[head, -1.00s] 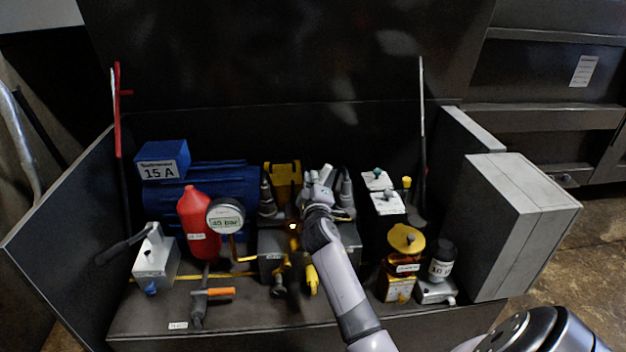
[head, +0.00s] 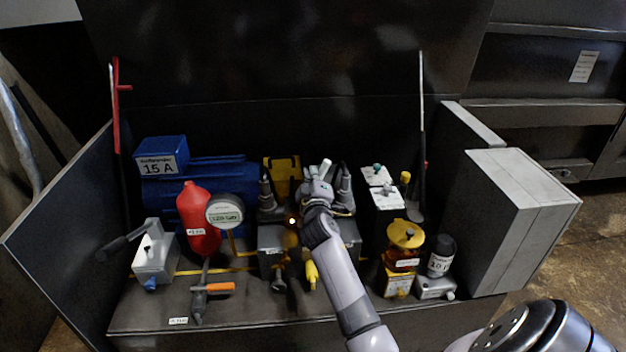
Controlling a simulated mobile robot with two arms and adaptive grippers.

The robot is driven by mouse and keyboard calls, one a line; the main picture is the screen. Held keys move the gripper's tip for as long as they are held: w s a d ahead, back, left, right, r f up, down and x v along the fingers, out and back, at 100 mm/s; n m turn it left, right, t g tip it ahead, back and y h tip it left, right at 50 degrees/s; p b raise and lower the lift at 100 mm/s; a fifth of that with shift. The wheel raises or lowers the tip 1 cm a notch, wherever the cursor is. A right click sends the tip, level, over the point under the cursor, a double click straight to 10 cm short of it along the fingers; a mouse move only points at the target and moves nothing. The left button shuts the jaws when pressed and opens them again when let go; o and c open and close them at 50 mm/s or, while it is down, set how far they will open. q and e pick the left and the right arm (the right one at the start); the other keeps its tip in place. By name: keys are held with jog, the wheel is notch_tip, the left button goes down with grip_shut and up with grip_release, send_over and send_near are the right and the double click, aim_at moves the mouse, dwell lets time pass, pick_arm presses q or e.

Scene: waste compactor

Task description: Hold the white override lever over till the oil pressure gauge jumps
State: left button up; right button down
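The oil pressure gauge (head: 225,212) is a round dial with a pale green display in front of the blue motor; its digits are too small to read surely. My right gripper (head: 318,182) is over the grey valve block (head: 270,240), between two dark solenoid plugs. A small white tip (head: 326,165) shows at its far end; I cannot tell whether this is the override lever or part of the gripper. The fingers are too small and covered to tell open from shut. My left gripper is not in view.
An amber light (head: 291,221) glows on the valve block. A red bottle (head: 197,222) and blue motor (head: 225,185) stand left. A yellow-capped filler (head: 405,236) and black-capped filter (head: 441,256) stand right. Side walls close in the tray.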

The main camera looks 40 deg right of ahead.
jog(key=v, duration=1.2)
